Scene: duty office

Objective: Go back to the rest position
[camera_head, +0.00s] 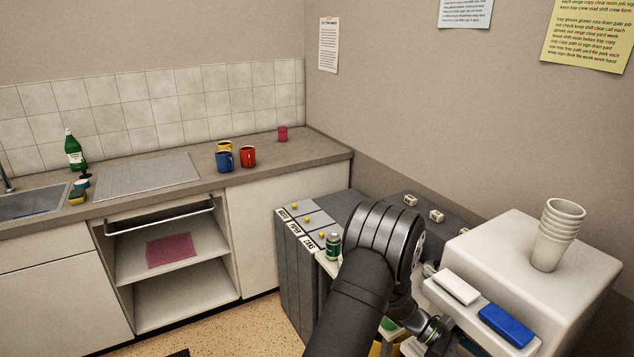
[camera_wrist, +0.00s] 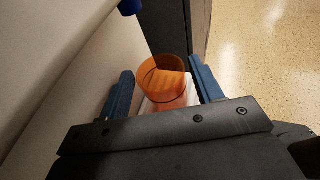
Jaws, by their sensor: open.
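My gripper (camera_wrist: 161,65) is open in the wrist view, with one blue finger on each side. An orange, see-through cup (camera_wrist: 163,75) shows between and beyond the fingers, with a white surface partly behind and below it. I cannot tell whether a finger touches the cup. In the head view my arm reaches down to the lower right beside the white dispenser-like unit (camera_head: 590,275). There the gripper end is partly hidden at the bottom edge, and the orange cup is not clearly seen.
Stacked pale cups (camera_head: 557,235) stand on the white unit; a white block (camera_head: 456,287) and a blue block (camera_head: 506,325) lie on its front ledge. A green can (camera_head: 333,246) stands close to my arm, near grey bins (camera_head: 300,262). Mugs (camera_head: 248,156) stand on the counter (camera_head: 310,150). Open floor (camera_head: 240,330) lies left.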

